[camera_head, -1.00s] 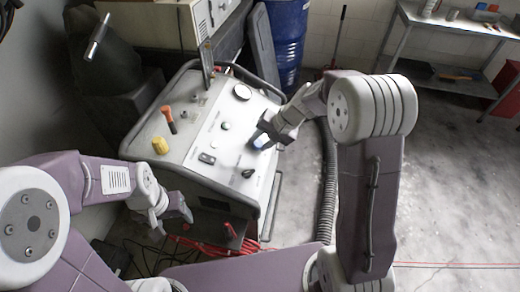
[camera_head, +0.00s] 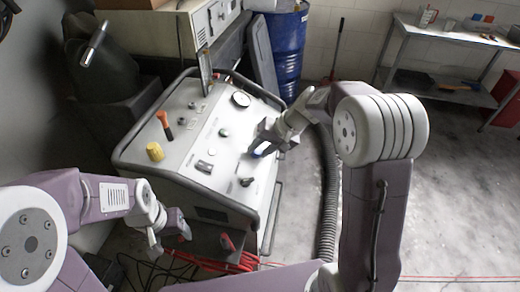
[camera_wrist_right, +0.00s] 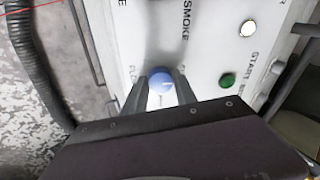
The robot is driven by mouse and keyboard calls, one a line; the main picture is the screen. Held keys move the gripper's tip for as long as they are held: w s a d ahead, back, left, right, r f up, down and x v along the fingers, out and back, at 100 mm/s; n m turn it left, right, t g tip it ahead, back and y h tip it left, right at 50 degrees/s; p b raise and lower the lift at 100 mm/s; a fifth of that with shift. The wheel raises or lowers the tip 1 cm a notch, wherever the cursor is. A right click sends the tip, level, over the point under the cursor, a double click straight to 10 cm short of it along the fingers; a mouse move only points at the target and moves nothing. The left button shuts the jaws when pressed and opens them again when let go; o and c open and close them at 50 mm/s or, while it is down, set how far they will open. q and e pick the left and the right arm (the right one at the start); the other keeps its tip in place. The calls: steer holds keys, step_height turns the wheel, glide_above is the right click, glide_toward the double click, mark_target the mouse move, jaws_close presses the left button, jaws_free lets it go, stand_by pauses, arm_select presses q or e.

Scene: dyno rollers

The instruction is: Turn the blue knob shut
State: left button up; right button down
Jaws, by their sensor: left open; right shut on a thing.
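The blue knob (camera_wrist_right: 160,80) is on the white sloped panel of the console (camera_head: 190,165). In the right wrist view it sits between the two fingers of my right gripper (camera_wrist_right: 161,90), which is shut on it. In the head view the right gripper (camera_head: 258,152) is at the panel's right side, and only a bit of the blue knob (camera_head: 256,155) shows beneath it. My left gripper (camera_head: 168,240) is open and empty, low in front of the console's lower left edge, apart from the panel.
The panel also carries a yellow knob (camera_head: 155,151), an orange-handled lever (camera_head: 164,124), a round gauge (camera_head: 240,99), a black knob (camera_head: 246,182) and a green button (camera_wrist_right: 228,80). A ribbed hose (camera_head: 328,190) runs down the console's right. A blue drum (camera_head: 288,45) stands behind.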

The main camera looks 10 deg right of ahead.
steer(key=c, duration=1)
jaws_free()
steer(key=p+v, duration=0.1)
steer(key=v, duration=0.8)
steer(key=shift+p, duration=0.4)
steer(key=shift+d, duration=0.1)
